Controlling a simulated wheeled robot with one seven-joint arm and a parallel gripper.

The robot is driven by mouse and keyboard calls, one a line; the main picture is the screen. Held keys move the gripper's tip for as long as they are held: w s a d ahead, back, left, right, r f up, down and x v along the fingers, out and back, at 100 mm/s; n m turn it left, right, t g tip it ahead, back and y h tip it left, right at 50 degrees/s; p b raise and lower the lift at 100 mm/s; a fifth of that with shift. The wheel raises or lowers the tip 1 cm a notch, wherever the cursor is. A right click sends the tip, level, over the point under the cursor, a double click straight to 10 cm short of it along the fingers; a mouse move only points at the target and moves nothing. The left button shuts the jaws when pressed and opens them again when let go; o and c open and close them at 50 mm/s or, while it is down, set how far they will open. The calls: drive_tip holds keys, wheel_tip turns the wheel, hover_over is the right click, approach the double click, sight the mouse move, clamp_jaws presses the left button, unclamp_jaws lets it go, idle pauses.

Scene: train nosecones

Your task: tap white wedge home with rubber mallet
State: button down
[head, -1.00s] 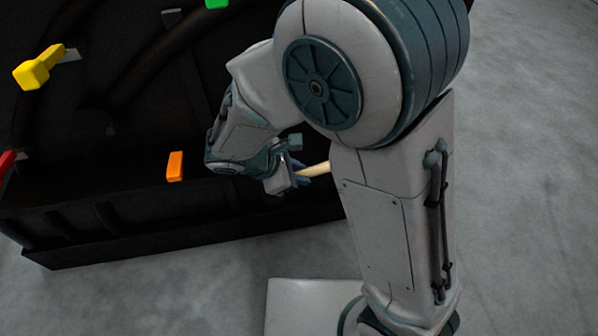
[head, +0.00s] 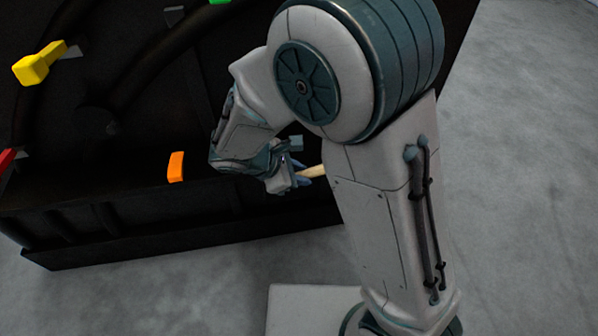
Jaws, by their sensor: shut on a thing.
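My gripper (head: 296,174) is low in front of the black structure, right of the orange piece. It is shut on the pale wooden handle of the mallet (head: 313,171). The handle points right and passes behind my arm. The mallet's head is hidden, so I cannot tell where it is relative to any wedge. I cannot make out the white wedge in the head view; my arm covers much of the structure.
The black structure (head: 130,225) fills the left and back. It carries a yellow piece (head: 38,64), an orange piece (head: 176,166), a red piece (head: 6,159) and a green piece (head: 219,2) at the top edge. Grey floor (head: 525,190) is clear at right.

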drive_tip(key=shift+w+a+p, duration=0.2)
drive_tip(key=shift+w, duration=0.55)
drive_tip(key=shift+w+a+p, duration=0.15)
drive_tip(key=shift+w, duration=0.6)
drive_tip(key=shift+s+d, duration=0.15)
drive_tip(key=shift+s, duration=0.55)
drive_tip(key=shift+w+a+p, duration=0.2)
drive_tip(key=shift+w, duration=0.55)
drive_tip(key=shift+w+a+p, duration=0.15)
drive_tip(key=shift+w, duration=0.55)
drive_tip(key=shift+s+d, duration=0.2)
drive_tip(key=shift+s, duration=0.45)
